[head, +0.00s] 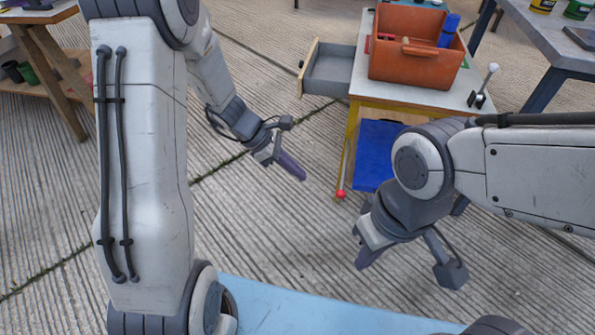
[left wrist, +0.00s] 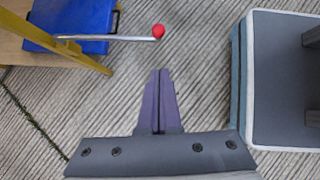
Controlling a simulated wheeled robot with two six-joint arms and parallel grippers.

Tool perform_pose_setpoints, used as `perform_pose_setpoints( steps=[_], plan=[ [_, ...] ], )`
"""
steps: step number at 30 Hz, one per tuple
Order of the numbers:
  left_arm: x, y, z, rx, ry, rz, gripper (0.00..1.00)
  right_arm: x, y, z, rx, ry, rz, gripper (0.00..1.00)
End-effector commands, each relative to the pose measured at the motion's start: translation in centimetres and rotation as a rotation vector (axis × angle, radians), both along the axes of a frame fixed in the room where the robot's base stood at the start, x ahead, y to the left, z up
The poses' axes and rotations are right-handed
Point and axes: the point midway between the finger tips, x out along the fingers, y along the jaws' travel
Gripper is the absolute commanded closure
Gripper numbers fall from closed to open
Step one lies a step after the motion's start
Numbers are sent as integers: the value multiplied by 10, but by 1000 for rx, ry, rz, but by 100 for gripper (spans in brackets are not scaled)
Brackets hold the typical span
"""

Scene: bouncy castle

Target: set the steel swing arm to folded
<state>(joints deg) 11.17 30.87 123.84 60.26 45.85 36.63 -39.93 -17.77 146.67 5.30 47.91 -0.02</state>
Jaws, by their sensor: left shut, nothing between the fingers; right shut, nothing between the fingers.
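The steel swing arm (left wrist: 112,38) is a thin metal rod with a red ball (left wrist: 158,31) at its end. In the left wrist view it sticks out sideways past the yellow table leg (left wrist: 82,52). In the head view the red ball (head: 341,193) shows low by the table's front leg; the rod is hard to make out there. My left gripper (head: 303,177) is shut and empty, left of the ball and apart from it. In the left wrist view its purple fingertips (left wrist: 160,72) point toward the ball across a gap. My right gripper (head: 362,264) is shut and empty below the ball.
The table (head: 392,92) carries an orange bin (head: 415,62) and a lever (head: 484,88). A grey drawer (head: 330,68) stands open on its left. A blue panel (head: 375,150) is under the tabletop. Bare floor surrounds my left gripper.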

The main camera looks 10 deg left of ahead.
Motion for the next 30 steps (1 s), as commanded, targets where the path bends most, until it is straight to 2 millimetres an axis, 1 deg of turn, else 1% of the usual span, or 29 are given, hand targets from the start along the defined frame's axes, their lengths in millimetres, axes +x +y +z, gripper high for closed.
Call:
perform_pose_setpoints(
  steps=[1, 6, 8, 12, 17, 21, 30],
  plan=[
    [0, -8, -17, 0, 3, -5, 100, 0, 0, -13, 0, 0, 0, 100],
    [4, -31, -46, 1, 1, -6, 100, 0, 0, -33, 0, 0, 0, 100],
    [5, -38, -54, 1, 1, -4, 100, 0, 0, -39, 0, 0, 0, 100],
    [9, -59, -56, 2, -4, -5, 100, 0, 0, -46, 0, 0, 0, 100],
    [12, -73, -58, 1, -2, -2, 100, 0, 0, -51, 0, 0, 0, 100],
    [12, -76, -57, 1, -3, 0, 100, 0, 0, -51, 0, 0, 0, 100],
    [12, -76, -57, 1, -2, 0, 100, 0, 0, -51, 0, 0, 0, 100]
  ],
)
